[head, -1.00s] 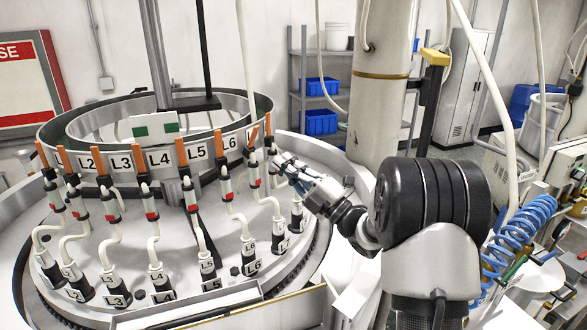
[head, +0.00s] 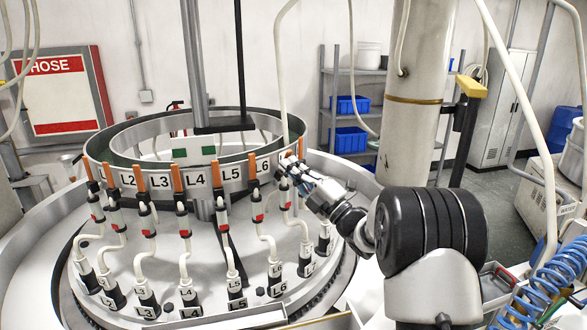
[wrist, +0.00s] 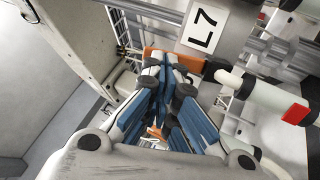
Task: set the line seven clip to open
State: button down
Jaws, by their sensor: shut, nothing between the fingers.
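The line seven clip has an orange lever (wrist: 195,62) beside the white L7 label (wrist: 205,28) in the wrist view. The lever appears to lie parallel to the label's side edge there, roughly upright on the ring. In the head view my gripper (head: 286,168) is at the ring just right of the L6 label and covers most of this clip. In the wrist view my gripper (wrist: 168,98) is shut and empty, its blue-padded fingers close to the lever. I cannot tell whether they touch it.
Upright orange levers stand along the ring, including the L6 lever (head: 252,166) left of my gripper and another (head: 300,146) close right. A pale column (head: 405,100) stands behind my arm.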

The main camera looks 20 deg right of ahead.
jog(key=r+g+h+p, duration=0.1)
jog(key=g, duration=0.1)
jog(key=w+a+r+g+h+p, duration=0.1)
jog(key=p, duration=0.1)
jog(key=shift+w+g+h, duration=0.2)
jog(key=shift+g+h, duration=0.1)
jog(key=shift+g, duration=0.1)
jog(key=shift+f, duration=0.15)
